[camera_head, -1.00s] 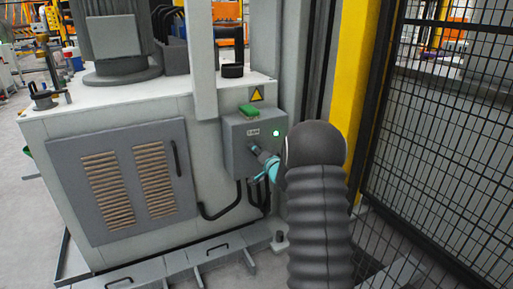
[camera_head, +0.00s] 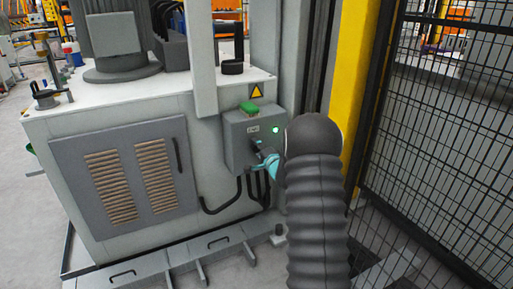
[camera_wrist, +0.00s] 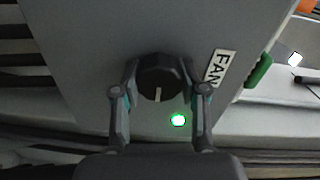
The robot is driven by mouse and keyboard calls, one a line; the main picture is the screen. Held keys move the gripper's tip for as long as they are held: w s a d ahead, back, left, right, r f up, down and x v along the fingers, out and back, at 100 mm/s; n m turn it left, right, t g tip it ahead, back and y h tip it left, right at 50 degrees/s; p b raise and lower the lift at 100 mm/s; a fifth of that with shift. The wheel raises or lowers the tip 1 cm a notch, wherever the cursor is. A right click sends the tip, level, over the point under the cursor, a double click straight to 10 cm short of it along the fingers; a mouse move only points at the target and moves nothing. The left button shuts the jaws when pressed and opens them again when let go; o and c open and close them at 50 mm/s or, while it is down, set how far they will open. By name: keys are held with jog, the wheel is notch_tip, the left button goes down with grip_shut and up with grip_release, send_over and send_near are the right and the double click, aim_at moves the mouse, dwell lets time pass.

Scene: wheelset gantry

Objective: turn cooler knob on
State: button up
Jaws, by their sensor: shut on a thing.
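The knob (camera_wrist: 158,78) is black and round, with a white pointer line that points down in the wrist view. It sits on a grey control box (camera_head: 235,145), on the side of a white cabinet. A white label reading FAN (camera_wrist: 220,68) and a lit green lamp (camera_wrist: 178,120) are beside the knob in the wrist view. My gripper (camera_wrist: 160,92) has one finger on each side of the knob and is shut on it. In the head view my gripper (camera_head: 267,163) is at the box face, and the knob is largely hidden.
A green button (camera_head: 249,108) is on top of the box, with a yellow warning sign (camera_head: 257,91) above. Cables (camera_head: 222,205) hang below. A yellow post (camera_head: 362,85) and black mesh fence (camera_head: 445,130) stand close on the right. Open floor is at left.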

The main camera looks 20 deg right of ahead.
dwell(0.3)
jog(key=o, duration=1.1)
jog(key=shift+o, duration=0.2)
jog(key=s, duration=1.2)
jog(key=shift+d, duration=0.2)
jog(key=shift+r, duration=0.1)
